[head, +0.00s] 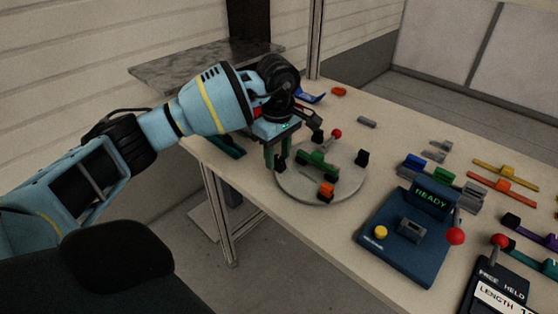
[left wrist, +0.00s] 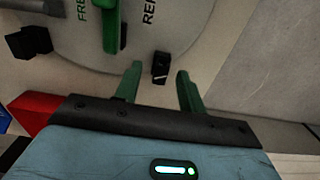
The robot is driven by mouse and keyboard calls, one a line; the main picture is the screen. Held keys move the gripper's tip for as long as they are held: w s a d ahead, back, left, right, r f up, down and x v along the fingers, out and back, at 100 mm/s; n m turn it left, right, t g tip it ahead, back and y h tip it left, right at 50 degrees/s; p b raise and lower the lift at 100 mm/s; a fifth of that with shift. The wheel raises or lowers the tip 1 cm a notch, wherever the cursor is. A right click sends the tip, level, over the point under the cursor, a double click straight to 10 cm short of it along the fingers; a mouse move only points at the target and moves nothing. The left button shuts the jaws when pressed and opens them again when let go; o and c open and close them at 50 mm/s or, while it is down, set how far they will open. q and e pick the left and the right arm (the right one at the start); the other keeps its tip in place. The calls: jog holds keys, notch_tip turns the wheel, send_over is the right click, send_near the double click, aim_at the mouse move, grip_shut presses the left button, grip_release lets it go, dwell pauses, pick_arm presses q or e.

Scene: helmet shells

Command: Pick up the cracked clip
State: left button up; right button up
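A small black clip (left wrist: 160,68) sits near the rim of the round grey disc (left wrist: 75,55) in the left wrist view. I cannot make out a crack on it. My left gripper (left wrist: 158,88) is open, its two green fingers apart, with the clip just beyond and between the tips; nothing is held. In the head view the left gripper (head: 276,154) hangs low over the left edge of the disc (head: 310,197), beside a black piece (head: 281,163). My right gripper is not in view.
A blue READY station (head: 400,245) stands to the right, with coloured rails (head: 502,187) behind. Table between disc and station is clear.

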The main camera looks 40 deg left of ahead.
aim_at(277, 158)
pick_arm(q)
jog(key=shift+c, duration=0.3)
grip_shut()
jog(key=shift+r, duration=0.1)
jog(key=shift+r, duration=1.5)
jog(key=shift+s+d+r, duration=0.1)
jog(key=shift+s+r, duration=0.15)
jog(key=s+d, duration=0.3)
jog(key=s, duration=0.4)
jog(key=s+d+r, duration=0.1)
jog(key=s+d, duration=0.2)
jog(key=s, duration=0.4)
jog(key=shift+s+r, duration=0.15)
